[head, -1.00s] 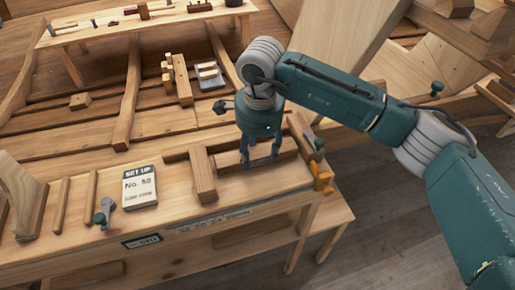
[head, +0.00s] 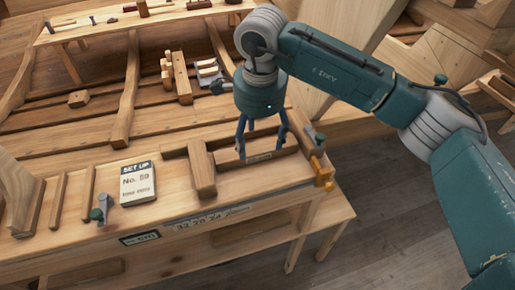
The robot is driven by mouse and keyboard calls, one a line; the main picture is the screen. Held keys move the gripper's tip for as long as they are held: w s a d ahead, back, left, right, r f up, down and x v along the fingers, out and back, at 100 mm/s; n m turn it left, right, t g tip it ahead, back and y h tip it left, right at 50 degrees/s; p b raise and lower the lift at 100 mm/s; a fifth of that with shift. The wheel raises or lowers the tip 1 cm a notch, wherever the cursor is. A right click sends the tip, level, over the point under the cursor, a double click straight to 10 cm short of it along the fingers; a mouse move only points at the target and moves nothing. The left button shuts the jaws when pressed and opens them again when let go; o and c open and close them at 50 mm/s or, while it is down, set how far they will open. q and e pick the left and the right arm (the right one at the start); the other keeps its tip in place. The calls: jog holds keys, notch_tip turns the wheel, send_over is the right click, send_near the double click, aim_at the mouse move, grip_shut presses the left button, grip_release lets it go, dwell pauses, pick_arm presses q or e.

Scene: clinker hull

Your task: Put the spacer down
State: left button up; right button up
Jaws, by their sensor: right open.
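My right gripper (head: 262,148) points down over this block. Its blue fingers are spread apart, one near the block's left part and one by its right end. Whether the fingertips touch the block cannot be told. My left gripper is not in view.
A thicker wooden bar (head: 202,170) stands just left of the block. An orange clamp (head: 322,172) is at the bench's right end. Hull planks and ribs rise behind.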

notch_tip(320, 180, up, 8)
jog(key=b, duration=0.2)
jog(key=shift+s+r, duration=0.15)
jog(key=shift+s, duration=0.25)
jog(key=shift+d, duration=0.1)
